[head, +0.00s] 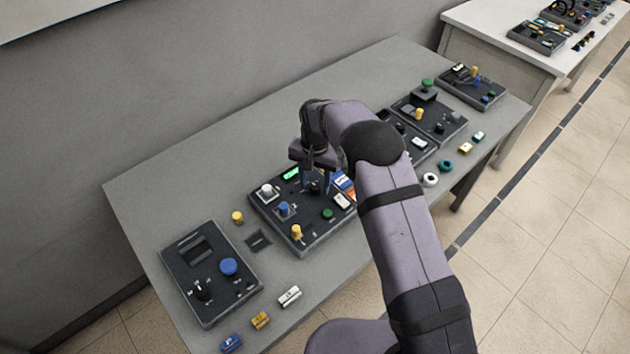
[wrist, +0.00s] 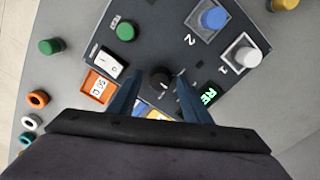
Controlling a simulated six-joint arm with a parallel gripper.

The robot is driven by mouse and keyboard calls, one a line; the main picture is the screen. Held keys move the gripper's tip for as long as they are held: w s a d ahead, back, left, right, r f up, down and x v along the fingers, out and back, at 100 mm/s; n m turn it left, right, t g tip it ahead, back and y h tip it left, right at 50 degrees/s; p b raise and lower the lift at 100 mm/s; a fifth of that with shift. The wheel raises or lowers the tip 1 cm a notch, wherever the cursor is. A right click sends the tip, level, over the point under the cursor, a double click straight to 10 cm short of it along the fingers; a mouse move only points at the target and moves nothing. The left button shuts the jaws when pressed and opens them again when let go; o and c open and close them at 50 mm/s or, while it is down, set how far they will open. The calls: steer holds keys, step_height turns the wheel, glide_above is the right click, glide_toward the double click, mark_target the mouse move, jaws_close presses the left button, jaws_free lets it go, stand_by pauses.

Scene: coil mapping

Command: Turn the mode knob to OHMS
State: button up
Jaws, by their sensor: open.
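A small black knob (wrist: 160,82) sits on the dark panel (wrist: 140,40) in the wrist view, with small marks around it too tiny to read. I take it to be the mode knob. My gripper (wrist: 159,84) is open, with one blue finger on each side of the knob and gaps visible. I cannot tell how far its tips are above the panel. In the head view my gripper (head: 315,184) points down over the middle panel (head: 266,226), and the arm hides part of it. A lit green display (wrist: 208,96) shows letters beginning "RE", partly cut off by the right finger.
Near the knob are a white rocker switch (wrist: 111,66), an orange block (wrist: 98,86), a green button (wrist: 126,31), a blue button (wrist: 213,18) and a white knob (wrist: 246,56). Another panel (head: 210,274) lies front left. Loose rings and blocks lie along the table edge.

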steer(key=c, duration=1)
steer(key=shift+c, duration=0.2)
steer(key=shift+n, duration=0.4)
steer(key=n+b, duration=0.2)
steer(key=n, duration=0.1)
steer(key=shift+n, duration=0.3)
steer(key=n+b, duration=0.1)
steer(key=n, duration=0.3)
steer(key=shift+n, duration=0.3)
steer(key=o, duration=1)
steer(key=shift+o, duration=0.2)
